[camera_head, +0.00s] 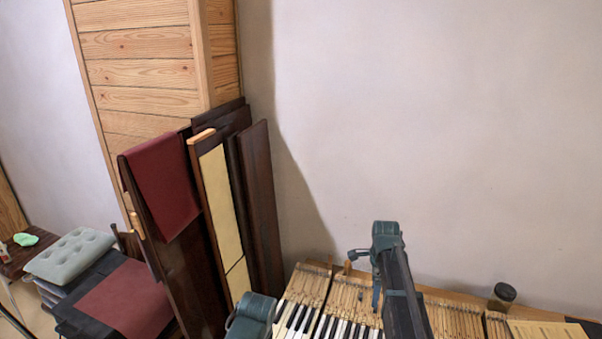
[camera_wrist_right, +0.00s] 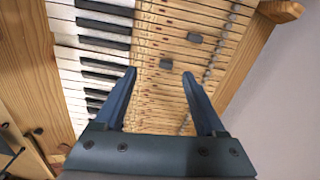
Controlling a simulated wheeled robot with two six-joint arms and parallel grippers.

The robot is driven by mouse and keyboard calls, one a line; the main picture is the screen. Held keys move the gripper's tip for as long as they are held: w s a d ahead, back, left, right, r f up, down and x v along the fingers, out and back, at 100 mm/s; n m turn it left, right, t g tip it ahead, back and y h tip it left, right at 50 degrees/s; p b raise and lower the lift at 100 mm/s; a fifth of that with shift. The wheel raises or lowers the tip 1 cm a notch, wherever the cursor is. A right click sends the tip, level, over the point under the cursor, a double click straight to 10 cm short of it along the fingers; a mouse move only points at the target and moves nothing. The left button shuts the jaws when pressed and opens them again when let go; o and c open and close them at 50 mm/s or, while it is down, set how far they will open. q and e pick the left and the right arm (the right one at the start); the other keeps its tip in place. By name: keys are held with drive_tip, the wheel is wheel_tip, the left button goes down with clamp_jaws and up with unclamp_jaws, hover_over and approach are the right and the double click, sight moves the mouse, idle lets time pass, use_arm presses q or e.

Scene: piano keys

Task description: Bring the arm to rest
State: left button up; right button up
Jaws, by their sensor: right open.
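My right arm reaches up from the bottom of the head view, over the opened piano keyboard. Its gripper (camera_head: 376,288) points down above the keys, partly hidden by the arm. In the right wrist view the gripper (camera_wrist_right: 160,73) is open, its two blue fingers spread with nothing held between them. Below it are the bare wooden key shafts (camera_wrist_right: 180,104), with the white and black keys (camera_wrist_right: 103,45) to the left. A teal part of my left arm shows at the bottom of the head view; its gripper is not visible.
A dark jar (camera_head: 502,296) and a paper sheet (camera_head: 548,330) are at the right end of the piano. Dark wooden panels (camera_head: 263,205) lean against the wooden cabinet (camera_head: 140,60). A grey cushion (camera_head: 70,255) lies at left. Small grey blocks (camera_wrist_right: 194,38) rest on the key shafts.

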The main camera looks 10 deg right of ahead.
drive_tip(key=s+a+n+h, duration=0.1)
drive_tip(key=s+a+n, duration=2)
drive_tip(key=a+n, duration=0.2)
drive_tip(key=n, duration=0.2)
drive_tip(key=shift+a+n, duration=0.3)
drive_tip(key=shift+s+r, duration=0.1)
